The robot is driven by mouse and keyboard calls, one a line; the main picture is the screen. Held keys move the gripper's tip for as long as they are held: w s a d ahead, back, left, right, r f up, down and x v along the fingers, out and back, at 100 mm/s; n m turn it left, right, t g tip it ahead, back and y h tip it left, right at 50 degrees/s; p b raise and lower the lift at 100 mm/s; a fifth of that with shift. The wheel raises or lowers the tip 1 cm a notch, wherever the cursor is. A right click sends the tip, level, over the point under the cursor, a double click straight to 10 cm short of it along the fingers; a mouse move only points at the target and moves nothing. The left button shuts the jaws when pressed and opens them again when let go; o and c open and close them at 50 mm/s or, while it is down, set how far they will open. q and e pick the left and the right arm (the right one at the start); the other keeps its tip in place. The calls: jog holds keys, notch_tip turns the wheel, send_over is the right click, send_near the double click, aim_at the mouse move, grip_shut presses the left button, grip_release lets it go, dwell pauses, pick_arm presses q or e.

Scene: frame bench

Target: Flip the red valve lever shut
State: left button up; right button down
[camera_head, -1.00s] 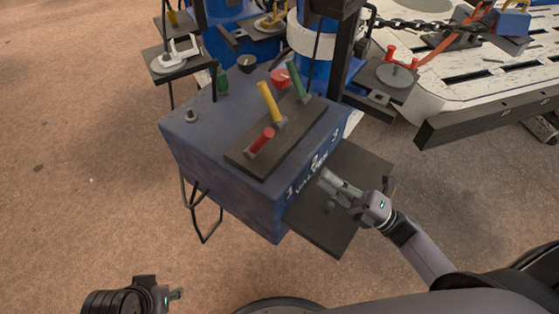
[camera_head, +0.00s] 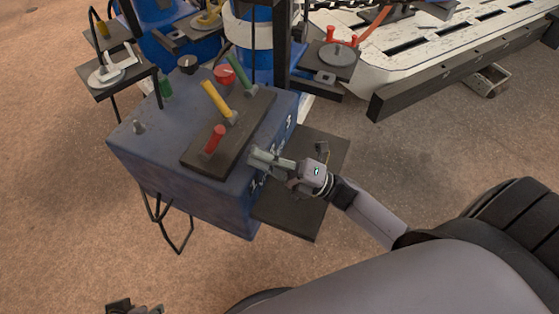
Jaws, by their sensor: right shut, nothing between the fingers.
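The red valve lever (camera_head: 214,140) is the nearest of three coloured levers on a dark plate (camera_head: 200,166) on top of the blue box. It leans up and slightly right, a different way from the yellow and green levers. My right gripper (camera_head: 254,155) is shut and empty. Its fingertips point left, at the plate's right edge, a short way right of the red lever and apart from it. My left gripper (camera_head: 133,307) is at the bottom edge, mostly cut off, far from the levers.
The yellow lever (camera_head: 216,101) and green lever (camera_head: 238,73) stand behind the red one. A dark side shelf (camera_head: 288,218) lies below my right gripper. A red knob (camera_head: 224,75) and dark posts stand further back. Open floor lies left of the box.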

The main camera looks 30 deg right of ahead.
aim_at(213, 142)
jog(key=x, duration=0.6)
jog(key=shift+r, duration=0.1)
pick_arm(q)
jog(key=shift+x, duration=0.8)
pick_arm(e)
jog(key=shift+w+a, duration=0.15)
pick_arm(q)
jog(key=shift+w+d, duration=0.1)
jog(key=shift+w, duration=0.05)
jog(key=shift+p, duration=0.3)
pick_arm(e)
jog(key=shift+w+r, duration=0.1)
